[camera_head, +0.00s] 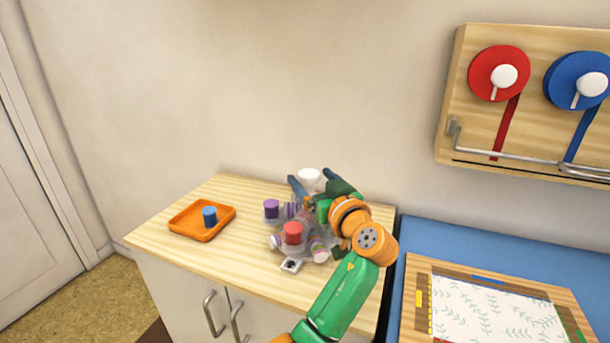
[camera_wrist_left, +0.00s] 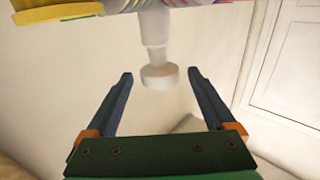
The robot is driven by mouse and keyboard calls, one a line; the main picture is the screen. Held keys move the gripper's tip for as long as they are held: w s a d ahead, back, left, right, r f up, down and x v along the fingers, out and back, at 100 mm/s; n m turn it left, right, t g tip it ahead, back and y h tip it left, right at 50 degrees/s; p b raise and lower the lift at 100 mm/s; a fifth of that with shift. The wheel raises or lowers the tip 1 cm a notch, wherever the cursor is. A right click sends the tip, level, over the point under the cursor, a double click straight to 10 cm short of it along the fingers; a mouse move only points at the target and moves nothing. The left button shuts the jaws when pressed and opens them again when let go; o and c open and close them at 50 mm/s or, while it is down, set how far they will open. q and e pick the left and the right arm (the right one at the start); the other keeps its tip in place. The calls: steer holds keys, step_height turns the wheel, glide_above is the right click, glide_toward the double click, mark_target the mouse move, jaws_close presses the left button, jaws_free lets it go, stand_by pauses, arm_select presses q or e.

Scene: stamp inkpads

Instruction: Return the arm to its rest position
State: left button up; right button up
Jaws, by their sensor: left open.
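My left gripper (camera_head: 315,184) is open at the back of the light wood counter, its dark fingers pointing toward the wall. A white knob (camera_head: 309,175) shows between or just behind the fingertips. In the left wrist view the knob (camera_wrist_left: 160,77) hangs from a pale stem between the open fingers (camera_wrist_left: 161,90). Under the gripper is a cluttered clear carousel (camera_head: 318,256) with a red-topped piece (camera_head: 293,232) and a purple one (camera_head: 271,208). My arm hides part of it. My right gripper is not in view.
An orange tray (camera_head: 184,228) with a blue piece (camera_head: 209,215) sits left on the counter (camera_head: 160,236). A ribbon board (camera_head: 455,90) hangs at upper right. A blue surface (camera_head: 440,240) at right bears a framed patterned sheet (camera_head: 490,320). The counter's front left is clear.

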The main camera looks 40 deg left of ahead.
arm_select(q)
steer(key=shift+v, duration=1.05)
steer(key=shift+a, duration=0.1)
